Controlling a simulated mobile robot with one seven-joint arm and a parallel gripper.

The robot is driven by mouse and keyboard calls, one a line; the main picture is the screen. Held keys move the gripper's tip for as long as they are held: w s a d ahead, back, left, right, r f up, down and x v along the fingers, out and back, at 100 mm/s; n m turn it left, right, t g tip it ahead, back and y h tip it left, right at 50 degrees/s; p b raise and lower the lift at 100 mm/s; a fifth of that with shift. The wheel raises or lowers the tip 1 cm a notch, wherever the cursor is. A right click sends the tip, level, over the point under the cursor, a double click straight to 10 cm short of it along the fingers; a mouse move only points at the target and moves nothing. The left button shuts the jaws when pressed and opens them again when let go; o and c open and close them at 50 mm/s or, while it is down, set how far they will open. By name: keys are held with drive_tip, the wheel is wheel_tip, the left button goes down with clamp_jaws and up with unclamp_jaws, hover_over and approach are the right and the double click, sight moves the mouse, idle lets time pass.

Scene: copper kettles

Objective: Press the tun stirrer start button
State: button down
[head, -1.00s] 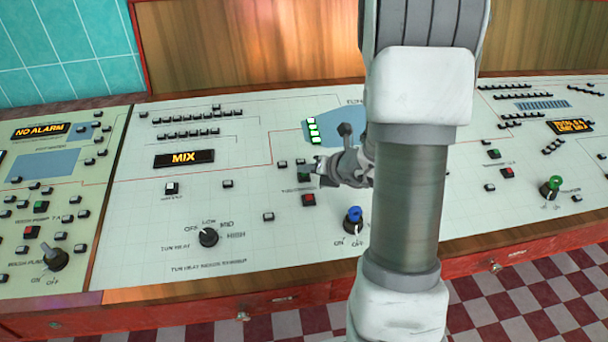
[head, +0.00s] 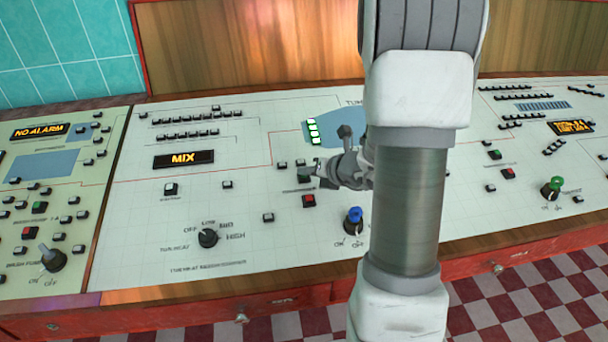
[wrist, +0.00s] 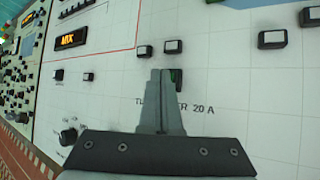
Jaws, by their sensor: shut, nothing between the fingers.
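The green button (wrist: 177,77) on the white panel (wrist: 240,110) is partly hidden behind my fingertips in the wrist view. The panel label below it is partly covered too; "TU" and "ER 20 A" can be read. In the head view the green button (head: 304,174) shows dark at the tip of my gripper (head: 318,170). My gripper's fingers (wrist: 161,75) are shut with nothing between them, pointing at the panel. Whether they touch the button cannot be told.
A red button (head: 309,201) sits just below the green one. A blue knob (head: 354,214) is to the lower right and a black tun heat knob (head: 208,237) to the lower left. Small dark buttons (wrist: 173,47) lie just above my fingertips.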

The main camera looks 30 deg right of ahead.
drive_tip(key=shift+r, duration=0.15)
drive_tip(key=shift+s+r+p, duration=0.15)
drive_tip(key=shift+r+p, duration=0.4)
drive_tip(key=shift+r, duration=0.05)
drive_tip(key=r+p, duration=0.2)
drive_tip(key=r, duration=0.1)
drive_tip(key=s+r+p, duration=0.1)
drive_tip(key=r+p, duration=0.1)
drive_tip(key=shift+a, duration=0.2)
idle(0.5)
